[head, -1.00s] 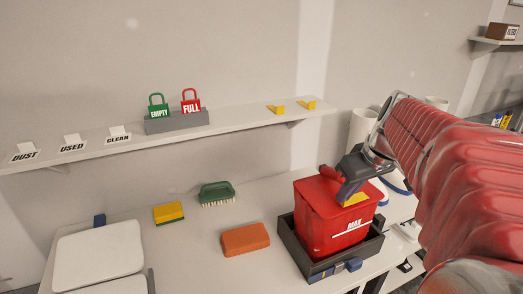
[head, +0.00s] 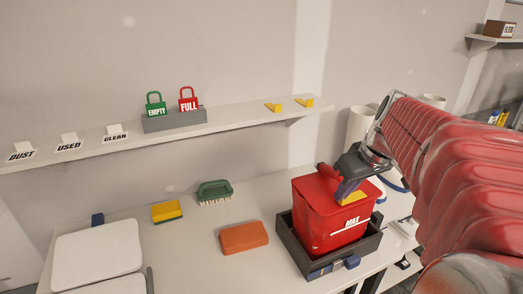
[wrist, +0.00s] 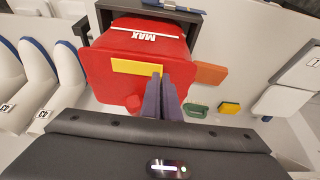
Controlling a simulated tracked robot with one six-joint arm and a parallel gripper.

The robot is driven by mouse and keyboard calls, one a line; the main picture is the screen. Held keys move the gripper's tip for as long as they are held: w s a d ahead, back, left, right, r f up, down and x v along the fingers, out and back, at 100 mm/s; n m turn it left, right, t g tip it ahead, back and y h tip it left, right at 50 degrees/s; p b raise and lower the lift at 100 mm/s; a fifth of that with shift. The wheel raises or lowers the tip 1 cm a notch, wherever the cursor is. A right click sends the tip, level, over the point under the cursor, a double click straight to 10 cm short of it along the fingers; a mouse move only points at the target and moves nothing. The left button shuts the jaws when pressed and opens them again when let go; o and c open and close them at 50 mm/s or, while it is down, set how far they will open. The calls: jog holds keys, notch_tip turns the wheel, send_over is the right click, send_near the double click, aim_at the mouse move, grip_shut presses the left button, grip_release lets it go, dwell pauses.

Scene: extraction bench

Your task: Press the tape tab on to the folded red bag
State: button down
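The red bag (head: 333,217), marked MAX, sits folded shut in a dark open-topped box on the bench. It also fills the top of the wrist view (wrist: 140,45). The yellow tape tab (wrist: 136,67) lies flat on its top; in the head view part of the tab (head: 356,198) shows beside the fingers. My gripper (wrist: 160,75) points down at the bag, its two purple-grey fingers close together with their tips at one end of the tab. It also shows in the head view (head: 344,198). The fingertips hide whether they touch the tab.
The dark box (head: 289,245) surrounds the bag's lower part. An orange block (head: 244,237), a yellow sponge (head: 167,211) and a green brush (head: 214,192) lie to its left. A shelf (head: 235,115) with EMPTY and FULL tags runs behind. White cylinders stand close to my arm.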

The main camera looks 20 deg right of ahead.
jog(key=shift+f, duration=0.35)
dwell(0.7)
jog(key=c, duration=2.5)
grip_release()
jog(key=o, duration=0.6)
jog(key=shift+c, duration=0.2)
jog(key=shift+r, duration=0.1)
jog(key=v, duration=1.3)
jog(key=shift+r, duration=0.25)
jog(key=shift+s, duration=0.1)
